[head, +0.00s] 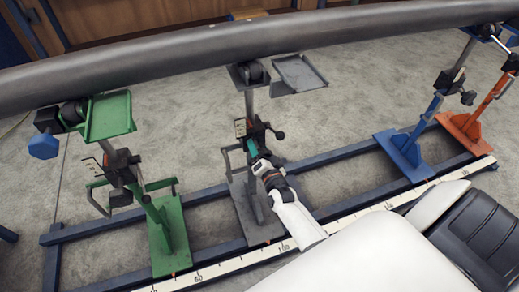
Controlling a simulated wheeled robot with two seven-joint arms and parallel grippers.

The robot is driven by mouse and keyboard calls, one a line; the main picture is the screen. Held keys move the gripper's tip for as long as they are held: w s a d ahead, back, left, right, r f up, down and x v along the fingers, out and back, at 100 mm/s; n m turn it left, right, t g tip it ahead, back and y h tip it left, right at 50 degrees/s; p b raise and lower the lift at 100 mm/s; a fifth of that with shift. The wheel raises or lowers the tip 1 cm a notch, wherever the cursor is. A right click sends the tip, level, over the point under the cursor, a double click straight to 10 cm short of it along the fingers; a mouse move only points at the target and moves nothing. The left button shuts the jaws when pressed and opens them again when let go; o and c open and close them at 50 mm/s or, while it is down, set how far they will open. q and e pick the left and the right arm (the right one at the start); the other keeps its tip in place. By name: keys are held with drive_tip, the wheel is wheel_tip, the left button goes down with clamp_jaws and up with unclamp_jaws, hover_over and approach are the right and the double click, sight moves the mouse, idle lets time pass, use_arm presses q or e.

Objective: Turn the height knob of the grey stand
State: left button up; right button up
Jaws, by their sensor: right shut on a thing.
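The grey stand (244,205) stands in the middle of the head view, with its foot plate on the blue rails and a black clamp block (257,132) on its post. My right gripper (255,157) reaches up from the lower right to the front of this block. It is shut at a small teal part (252,148) just below the block, which I take to be the height knob; the jaws partly hide it. A black ball-ended lever (279,135) sticks out to the right of the block. My left gripper is not in view.
A long grey pipe (200,57) crosses above the stands. A green stand (165,235) is on the left; blue (408,155) and orange (462,128) stands are on the right. A scale strip (225,266) runs along the front rail. Grey floor (330,130) lies open behind the rails.

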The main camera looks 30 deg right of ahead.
drive_tip(key=shift+m, duration=0.6)
drive_tip(key=o, duration=1)
